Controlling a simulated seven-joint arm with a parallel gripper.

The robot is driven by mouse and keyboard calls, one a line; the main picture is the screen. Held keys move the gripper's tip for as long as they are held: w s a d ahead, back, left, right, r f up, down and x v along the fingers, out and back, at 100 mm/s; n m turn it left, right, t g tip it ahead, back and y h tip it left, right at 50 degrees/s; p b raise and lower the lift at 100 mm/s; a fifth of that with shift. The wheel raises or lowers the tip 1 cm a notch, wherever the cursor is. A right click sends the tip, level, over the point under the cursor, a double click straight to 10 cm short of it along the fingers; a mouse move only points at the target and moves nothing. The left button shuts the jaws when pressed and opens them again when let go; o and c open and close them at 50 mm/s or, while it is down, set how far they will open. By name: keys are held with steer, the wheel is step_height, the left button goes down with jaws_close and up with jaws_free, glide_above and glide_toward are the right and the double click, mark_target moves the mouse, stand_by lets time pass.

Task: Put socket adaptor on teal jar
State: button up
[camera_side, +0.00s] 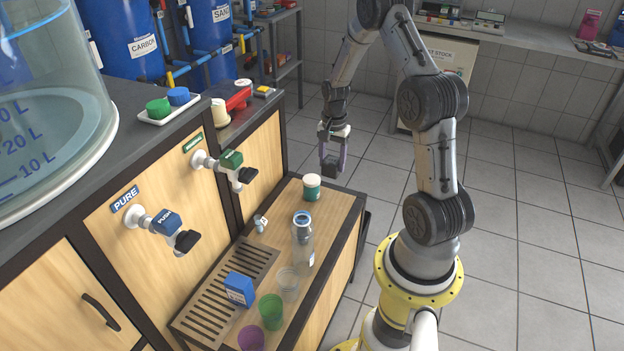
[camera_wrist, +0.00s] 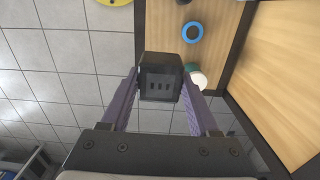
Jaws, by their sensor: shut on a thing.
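My gripper (camera_side: 333,160) is shut on the socket adaptor, a dark block with slots in its face. The adaptor (camera_wrist: 159,82) sits between the purple fingers in the wrist view, and it also shows in the side view (camera_side: 331,170). The gripper holds it in the air, above and beyond the far end of the wooden shelf. The teal jar (camera_side: 311,188), with a white lid, stands upright at the shelf's far end. In the wrist view the jar (camera_wrist: 196,76) shows partly behind the right finger, apart from the adaptor.
The wooden shelf (camera_side: 338,213) also carries a clear bottle (camera_side: 303,240) with a blue-rimmed top, a clear cup (camera_side: 288,283), a green cup (camera_side: 271,311), a purple cup (camera_side: 251,338) and a blue box (camera_side: 239,289). Taps (camera_side: 228,166) jut out from the cabinet at left.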

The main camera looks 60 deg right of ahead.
steer(key=shift+w+d, duration=0.1)
steer(key=shift+w, duration=0.45)
steer(key=w+d+f, duration=0.8)
steer(key=w, duration=0.1)
steer(key=shift+d+f, duration=0.25)
steer(key=shift+f, duration=0.15)
steer(key=shift+w+d+f, duration=0.35)
steer(key=shift+w+f, duration=0.05)
steer(key=shift+f, duration=1.65)
steer(key=shift+f, duration=0.1)
steer(key=o, duration=1.4)
steer(key=shift+o, duration=0.2)
